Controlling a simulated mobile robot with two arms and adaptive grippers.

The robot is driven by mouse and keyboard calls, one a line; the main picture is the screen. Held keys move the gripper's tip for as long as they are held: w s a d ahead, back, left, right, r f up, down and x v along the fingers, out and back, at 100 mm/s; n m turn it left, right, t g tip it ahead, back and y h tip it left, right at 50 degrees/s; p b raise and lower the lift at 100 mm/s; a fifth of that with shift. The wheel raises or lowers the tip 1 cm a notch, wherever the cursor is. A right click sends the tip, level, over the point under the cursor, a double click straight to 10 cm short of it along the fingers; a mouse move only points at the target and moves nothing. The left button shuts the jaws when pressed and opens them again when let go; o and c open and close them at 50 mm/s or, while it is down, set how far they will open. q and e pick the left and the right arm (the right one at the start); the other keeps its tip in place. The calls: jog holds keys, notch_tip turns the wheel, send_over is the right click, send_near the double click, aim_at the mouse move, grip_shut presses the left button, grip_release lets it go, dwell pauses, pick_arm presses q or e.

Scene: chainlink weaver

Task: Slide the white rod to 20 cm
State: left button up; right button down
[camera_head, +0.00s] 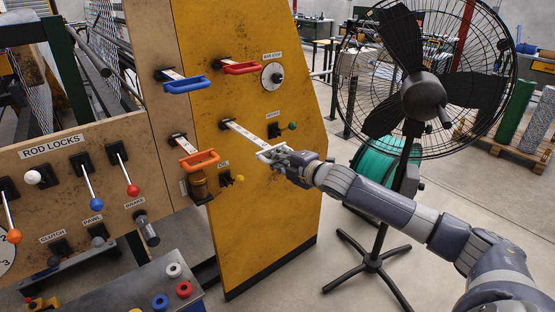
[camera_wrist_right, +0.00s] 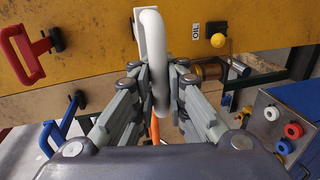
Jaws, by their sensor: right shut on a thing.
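The white rod (camera_head: 246,138) sticks out from its black mount on the yellow panel in the head view, with scale marks along its flat bar that are too small to read. Its white handle (camera_head: 266,154) is at the outer end. My right gripper (camera_head: 287,161) is shut on this handle. In the right wrist view the white handle (camera_wrist_right: 152,40) passes between the fingers of my right gripper (camera_wrist_right: 160,82). My left gripper is not in view.
Blue (camera_head: 186,86), red (camera_head: 241,68) and orange (camera_head: 200,160) handles on shorter bars stand out from the panels to the left and above. A green knob (camera_head: 292,126) and yellow knob (camera_head: 239,179) are close by. A large fan (camera_head: 424,95) stands behind my right arm.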

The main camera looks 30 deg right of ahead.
jog(key=c, duration=1.7)
grip_release()
jog(key=shift+w, duration=0.2)
jog(key=shift+o, duration=0.5)
jog(key=shift+s, duration=0.55)
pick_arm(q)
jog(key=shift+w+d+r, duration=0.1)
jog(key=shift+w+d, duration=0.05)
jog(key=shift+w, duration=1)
pick_arm(e)
jog(key=v, duration=1.1)
jog(key=shift+s+r, duration=0.2)
